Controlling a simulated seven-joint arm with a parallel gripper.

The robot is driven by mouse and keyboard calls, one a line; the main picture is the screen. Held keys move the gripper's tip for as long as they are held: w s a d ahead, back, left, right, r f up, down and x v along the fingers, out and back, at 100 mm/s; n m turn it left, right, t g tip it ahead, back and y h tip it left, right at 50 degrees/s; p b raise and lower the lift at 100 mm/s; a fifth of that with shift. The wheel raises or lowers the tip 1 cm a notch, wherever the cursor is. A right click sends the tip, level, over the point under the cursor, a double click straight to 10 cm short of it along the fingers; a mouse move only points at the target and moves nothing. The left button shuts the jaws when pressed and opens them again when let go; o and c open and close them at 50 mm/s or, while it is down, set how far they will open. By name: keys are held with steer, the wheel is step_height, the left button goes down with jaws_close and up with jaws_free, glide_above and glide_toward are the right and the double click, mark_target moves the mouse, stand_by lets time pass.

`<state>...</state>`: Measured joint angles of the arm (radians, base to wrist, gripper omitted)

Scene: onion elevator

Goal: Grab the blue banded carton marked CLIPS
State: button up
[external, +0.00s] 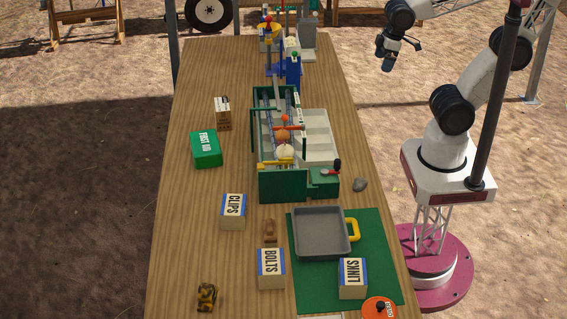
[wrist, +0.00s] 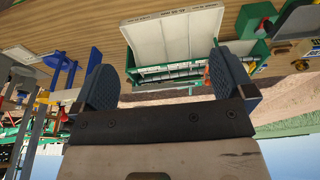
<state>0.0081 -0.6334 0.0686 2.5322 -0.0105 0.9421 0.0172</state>
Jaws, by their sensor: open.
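The carton marked CLIPS (external: 233,211) stands on the left part of the wooden table, left of the green machine's near end. It is cream with a blue band along its edges. My gripper (external: 387,58) is up at the top right in the external view, beyond the table's right edge and far from the carton. In the wrist view my gripper (wrist: 172,82) has its two dark fingers wide apart with nothing between them. The CLIPS carton does not show in the wrist view.
A green FIRST AID box (external: 206,149) sits beyond CLIPS. The green machine (external: 285,185) and grey tray (external: 322,232) lie to its right. Bare wood surrounds its left side.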

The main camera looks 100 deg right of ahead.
steer(key=shift+r, duration=0.1)
steer(key=w+v, duration=0.1)
steer(key=v, duration=0.3)
steer(key=w+a+r+m+g+y, duration=0.1)
steer(key=w+a+r+m+y, duration=0.15)
steer(key=w+a, duration=0.45)
steer(key=w+a+r+m+y, duration=0.1)
steer(key=w+a+m+y, duration=0.2)
steer(key=w, duration=0.7)
steer(key=w+a+r+m+g+y, duration=0.15)
steer(key=w+a+m, duration=0.3)
steer(key=w, duration=0.45)
steer(key=w+a+f+m+y, duration=0.1)
steer(key=w+a+m+y, duration=0.15)
steer(key=w+a, duration=0.5)
steer(key=w+a+f+m+t+y, duration=0.15)
steer(key=w+a+m, duration=0.25)
steer(key=w, duration=0.6)
steer(key=w+a+f+m+y, duration=0.1)
steer(key=w+a+m+y, duration=0.2)
steer(key=w+a, duration=0.45)
steer(key=shift+n, duration=0.25)
steer(key=f, duration=1)
steer(key=w+d+f, duration=0.1)
steer(key=f, duration=0.9)
steer(key=d+f, duration=0.1)
steer(key=f, duration=0.9)
steer(key=shift+w, duration=0.35)
steer(key=shift+a+f, duration=0.1)
